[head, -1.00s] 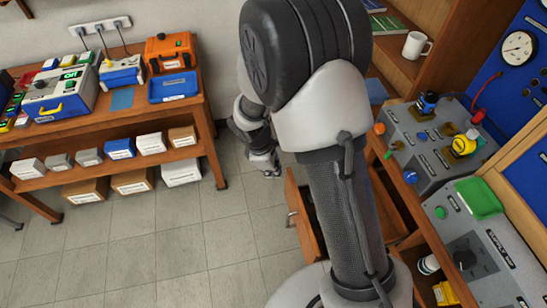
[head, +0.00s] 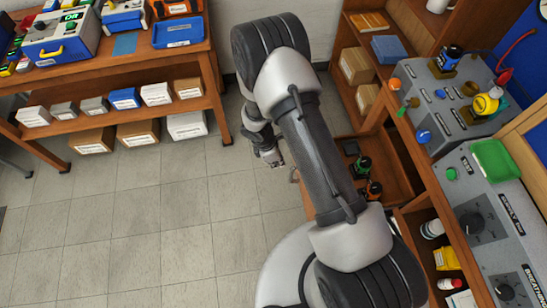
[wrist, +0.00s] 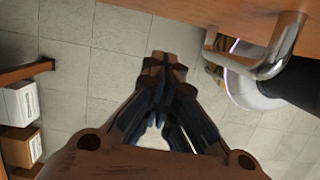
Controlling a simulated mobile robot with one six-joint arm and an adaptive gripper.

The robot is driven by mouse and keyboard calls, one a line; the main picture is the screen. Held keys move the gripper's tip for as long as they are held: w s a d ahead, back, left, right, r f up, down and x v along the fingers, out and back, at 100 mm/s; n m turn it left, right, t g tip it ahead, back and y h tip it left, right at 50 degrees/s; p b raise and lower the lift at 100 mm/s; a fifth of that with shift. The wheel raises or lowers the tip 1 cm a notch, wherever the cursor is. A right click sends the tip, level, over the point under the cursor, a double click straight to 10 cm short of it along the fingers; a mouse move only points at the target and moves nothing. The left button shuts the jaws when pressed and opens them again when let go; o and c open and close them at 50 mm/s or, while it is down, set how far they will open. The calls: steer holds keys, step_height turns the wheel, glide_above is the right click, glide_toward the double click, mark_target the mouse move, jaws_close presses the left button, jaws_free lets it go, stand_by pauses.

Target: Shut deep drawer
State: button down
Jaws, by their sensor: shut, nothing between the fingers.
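The wooden drawer (head: 382,178) stands open from the right-hand bench, partly hidden behind my arm. A dark item and small bottle-like items with green and orange parts (head: 374,188) lie in it. Its front edge and metal handle (head: 294,175) face left. My gripper (head: 275,160) is just left of the handle, over the floor. In the wrist view my gripper (wrist: 168,62) is shut and empty. The drawer front (wrist: 195,14) and its curved metal handle (wrist: 262,66) are at the upper right there, apart from the fingertips.
The right bench carries grey control panels (head: 455,105) and a green tray (head: 495,161). Shelves below hold boxes and small containers. A left bench (head: 185,58) holds cases, a blue tray and boxes. Tiled floor (head: 150,225) between the benches is clear.

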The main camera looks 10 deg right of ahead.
steer(key=shift+d+r+b, duration=0.2)
steer(key=shift+d+b, duration=0.1)
steer(key=shift+d, duration=1.65)
